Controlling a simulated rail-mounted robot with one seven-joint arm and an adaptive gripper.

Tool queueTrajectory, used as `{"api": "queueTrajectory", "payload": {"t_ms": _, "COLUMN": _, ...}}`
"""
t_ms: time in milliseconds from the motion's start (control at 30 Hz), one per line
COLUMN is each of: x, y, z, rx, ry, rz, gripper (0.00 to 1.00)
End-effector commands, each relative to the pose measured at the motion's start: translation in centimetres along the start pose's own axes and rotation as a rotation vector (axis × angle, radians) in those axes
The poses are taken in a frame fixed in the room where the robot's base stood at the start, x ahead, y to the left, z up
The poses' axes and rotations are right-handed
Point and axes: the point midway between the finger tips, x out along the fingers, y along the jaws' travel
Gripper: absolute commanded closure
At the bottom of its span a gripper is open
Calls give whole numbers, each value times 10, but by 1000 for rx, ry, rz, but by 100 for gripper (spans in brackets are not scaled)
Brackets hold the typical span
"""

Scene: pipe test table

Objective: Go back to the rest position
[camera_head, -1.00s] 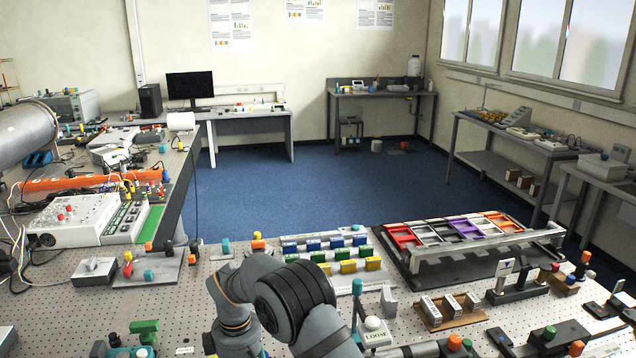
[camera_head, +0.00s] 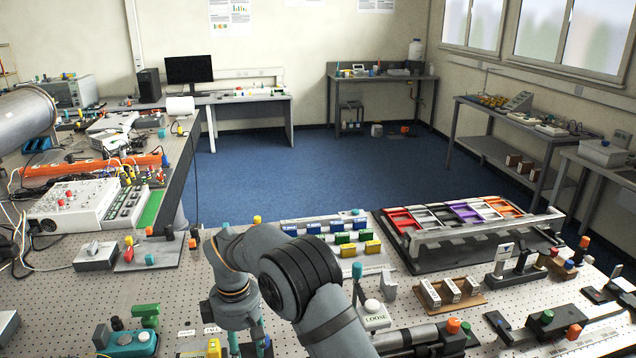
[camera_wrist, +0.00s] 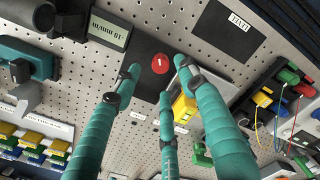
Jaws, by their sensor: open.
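My gripper (camera_wrist: 158,77) shows in the wrist view as three teal fingers, spread apart with nothing between them. Its fingertips are over a black plate with a red disc (camera_wrist: 160,63) marked 1; their height above it is hard to tell. In the head view my gripper (camera_head: 248,345) points down over the near perforated bench, at the bottom edge, with its fingertips cut off. A yellow block (camera_wrist: 184,107) lies close to the fingers in the wrist view, not held. No marker of a rest position is visible.
On the perforated bench, a green-and-teal device (camera_head: 130,340) stands left of my gripper and a LOOSE-labelled block (camera_head: 374,318) right of it. A rack of coloured blocks (camera_head: 335,240) and a coloured tray frame (camera_head: 465,225) stand behind.

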Motion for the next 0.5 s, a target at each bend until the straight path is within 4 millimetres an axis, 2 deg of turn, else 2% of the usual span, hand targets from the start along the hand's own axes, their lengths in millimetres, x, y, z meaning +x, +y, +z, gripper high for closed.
{"api": "queueTrajectory", "payload": {"t_ms": 200, "x": 49, "y": -1, "z": 1, "rx": 0, "ry": -3, "rz": -3, "gripper": 58}}
{"api": "queueTrajectory", "payload": {"t_ms": 500, "x": 46, "y": -1, "z": -1, "rx": 417, "ry": 1, "rz": 0, "gripper": 58}}
